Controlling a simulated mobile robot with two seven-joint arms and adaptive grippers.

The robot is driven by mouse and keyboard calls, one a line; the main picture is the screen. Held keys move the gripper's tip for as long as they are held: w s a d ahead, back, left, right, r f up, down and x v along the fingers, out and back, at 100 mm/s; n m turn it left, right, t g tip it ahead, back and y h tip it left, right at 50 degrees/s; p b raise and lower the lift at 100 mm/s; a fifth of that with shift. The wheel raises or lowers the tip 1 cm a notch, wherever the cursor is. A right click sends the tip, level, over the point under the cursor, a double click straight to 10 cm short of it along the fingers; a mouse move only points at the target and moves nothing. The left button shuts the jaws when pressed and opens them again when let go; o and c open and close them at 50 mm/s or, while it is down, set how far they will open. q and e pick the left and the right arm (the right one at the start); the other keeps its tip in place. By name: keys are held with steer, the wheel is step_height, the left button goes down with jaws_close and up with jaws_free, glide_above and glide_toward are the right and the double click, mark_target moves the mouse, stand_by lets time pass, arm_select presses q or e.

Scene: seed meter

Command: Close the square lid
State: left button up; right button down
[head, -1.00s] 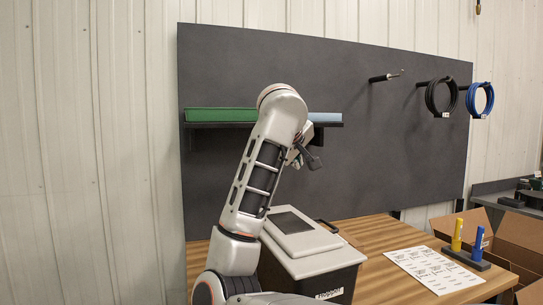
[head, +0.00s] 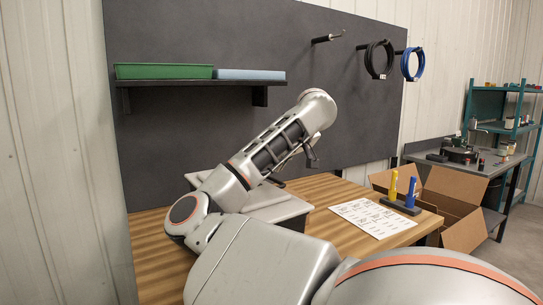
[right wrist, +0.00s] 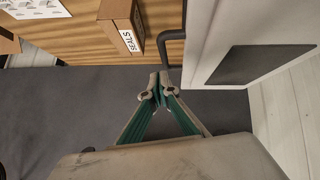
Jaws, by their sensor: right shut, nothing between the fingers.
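The grey hopper with its square lid (head: 262,196) stands on the wooden table, largely hidden behind my right arm in the head view. In the right wrist view the pale lid (right wrist: 212,28) is at the upper right, with a dark square panel (right wrist: 262,64) and a dark handle (right wrist: 162,48) at its left edge. I cannot tell how far the lid is open. My right gripper (right wrist: 158,88) is shut and empty, its fingertips just below the handle in that view; contact is not clear. In the head view the right gripper (head: 311,158) is partly hidden behind the arm. My left gripper is not in view.
A box labelled SEALS (right wrist: 122,26) lies near the handle. A printed sheet (head: 372,217) and a stand with yellow and blue pieces (head: 402,206) are on the table's right. An open cardboard box (head: 463,210) is beyond. A shelf (head: 200,83) hangs behind the arm.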

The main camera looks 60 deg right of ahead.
arm_select(q)
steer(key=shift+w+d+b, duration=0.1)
steer(key=shift+b, duration=0.2)
arm_select(e)
steer(key=shift+s+d+f, duration=0.1)
steer(key=shift+f, duration=0.65)
steer(key=shift+s+d+f, duration=0.1)
steer(key=shift+f, duration=0.65)
steer(key=shift+f, duration=0.1)
arm_select(q)
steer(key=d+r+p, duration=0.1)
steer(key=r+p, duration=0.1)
steer(key=p, duration=0.2)
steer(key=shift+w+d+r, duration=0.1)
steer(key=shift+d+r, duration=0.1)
arm_select(e)
steer(key=s+a+r, duration=0.1)
steer(key=s+r, duration=0.6)
steer(key=r, duration=0.4)
steer(key=shift+a+r, duration=0.3)
steer(key=shift+a, duration=0.05)
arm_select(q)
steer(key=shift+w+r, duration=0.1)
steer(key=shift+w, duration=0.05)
